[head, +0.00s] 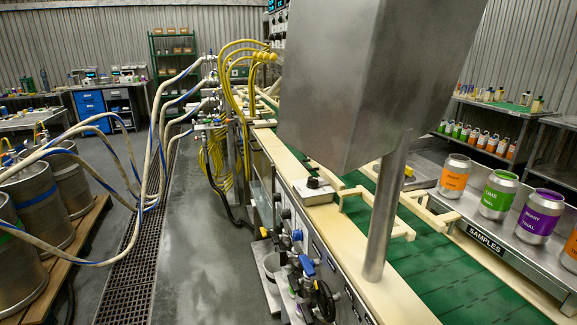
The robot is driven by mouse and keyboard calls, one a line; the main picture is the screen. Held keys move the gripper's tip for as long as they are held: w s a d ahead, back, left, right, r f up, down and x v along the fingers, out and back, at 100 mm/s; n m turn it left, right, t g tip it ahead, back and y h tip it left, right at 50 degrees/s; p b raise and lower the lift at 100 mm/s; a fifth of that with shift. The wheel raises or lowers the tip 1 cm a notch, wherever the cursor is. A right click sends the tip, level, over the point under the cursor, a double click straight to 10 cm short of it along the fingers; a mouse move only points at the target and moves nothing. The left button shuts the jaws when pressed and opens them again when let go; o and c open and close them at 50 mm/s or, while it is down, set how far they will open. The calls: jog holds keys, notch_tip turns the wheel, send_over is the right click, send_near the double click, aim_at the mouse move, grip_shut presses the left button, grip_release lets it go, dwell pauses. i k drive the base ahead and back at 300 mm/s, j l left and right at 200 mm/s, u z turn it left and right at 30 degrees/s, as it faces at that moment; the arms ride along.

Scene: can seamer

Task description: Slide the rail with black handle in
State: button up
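My gripper is not in view. Cream guide rails run along a green conveyor (440,257). Short cream bracket-like rail pieces (400,228) reach over the belt from both sides, near the grey post. A black knob (313,182) sits on a small pale block on the conveyor's left edge, left of these pieces. I cannot tell whether this knob is the black handle of the rail. The large grey box and its post hide part of the belt and rails behind them.
A grey box (345,85) on a post (385,215) stands over the conveyor. Labelled cans (495,195) stand on a samples shelf (520,250) at right. Valves (305,270) project from the machine's left side. Kegs (30,210) and hoses are at left. The grey floor (205,235) between is clear.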

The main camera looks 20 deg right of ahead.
aim_at(330, 179)
jog(key=i+j+z, duration=0.15)
jog(key=j, duration=0.25)
jog(key=i+j+z, duration=0.15)
jog(key=j, duration=0.25)
jog(key=i+j+z, duration=0.1)
jog(key=j, duration=0.35)
jog(key=i+j+z, duration=0.15)
jog(key=j, duration=0.25)
jog(key=j+z, duration=0.15)
jog(key=j, duration=0.3)
